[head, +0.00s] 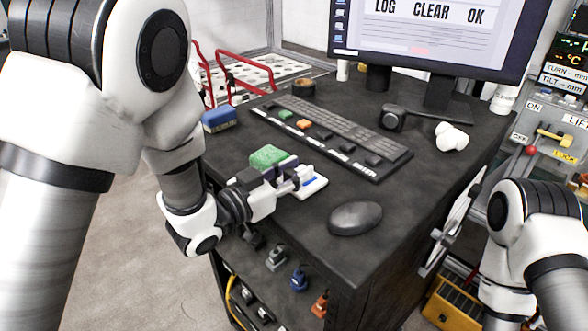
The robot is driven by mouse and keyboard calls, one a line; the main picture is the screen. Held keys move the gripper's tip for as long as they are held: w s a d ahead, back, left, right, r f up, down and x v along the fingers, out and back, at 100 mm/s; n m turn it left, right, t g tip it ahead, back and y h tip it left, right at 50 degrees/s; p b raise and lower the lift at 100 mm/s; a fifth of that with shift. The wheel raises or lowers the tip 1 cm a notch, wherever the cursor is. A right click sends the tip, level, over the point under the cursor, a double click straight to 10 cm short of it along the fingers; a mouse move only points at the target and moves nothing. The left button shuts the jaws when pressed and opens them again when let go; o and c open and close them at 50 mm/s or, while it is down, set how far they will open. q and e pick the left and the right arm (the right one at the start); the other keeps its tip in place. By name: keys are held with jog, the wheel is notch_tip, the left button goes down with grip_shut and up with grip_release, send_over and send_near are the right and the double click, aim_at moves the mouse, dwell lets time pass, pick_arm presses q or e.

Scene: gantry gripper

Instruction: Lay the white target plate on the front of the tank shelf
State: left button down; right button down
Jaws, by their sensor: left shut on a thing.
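A small white plate (315,185) with a blue mark is at the front left of the black desktop. My left gripper (298,180) reaches over the desk's left edge and is shut on the plate; its fingers hide part of it. I cannot tell whether the plate touches the desktop. A green block (268,155) lies just behind the gripper. I cannot clearly identify the tank shelf.
Plugs sit on a lower shelf. A yellow crate (450,305) is at lower right.

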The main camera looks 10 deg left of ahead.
pick_arm(q)
jog(key=shift+s+f, duration=0.1)
jog(key=shift+f, duration=0.1)
jog(key=c, duration=1.2)
grip_release()
jog(key=o, duration=0.4)
jog(key=shift+d, duration=0.1)
jog(key=shift+c, duration=0.2)
jog(key=shift+w+f, duration=0.1)
jog(key=shift+w, duration=0.15)
jog(key=shift+s, duration=0.1)
